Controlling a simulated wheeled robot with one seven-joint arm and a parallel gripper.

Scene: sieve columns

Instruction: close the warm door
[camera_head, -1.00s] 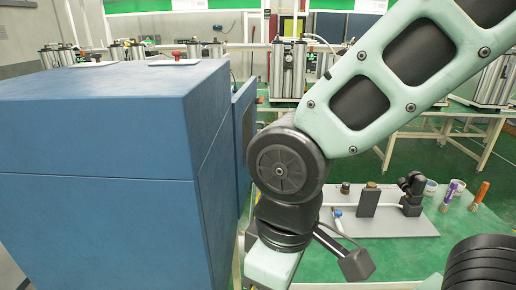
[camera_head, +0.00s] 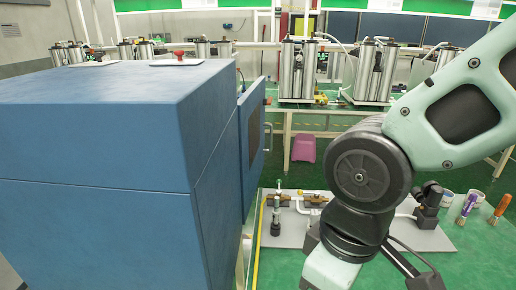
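The warm box is a large blue cabinet (camera_head: 95,150) filling the left side of the view. Its blue door (camera_head: 244,150) shows at the far right end of the cabinet, seen at a steep angle. The door has a dark window panel (camera_head: 254,135) and a small handle (camera_head: 268,138) on its right. The door appears to stand out from the cabinet side; how far it is open is hard to tell. My arm crosses the right side, to the right of the door and apart from it in the picture. My gripper is out of view below the bottom edge.
A green bench holds a grey board (camera_head: 290,232) with small fittings, a purple tube (camera_head: 467,207) and an orange tube (camera_head: 501,208). Metal column units (camera_head: 298,70) stand on a table behind. A pink stool (camera_head: 303,148) is on the floor. A red knob (camera_head: 179,54) tops the cabinet.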

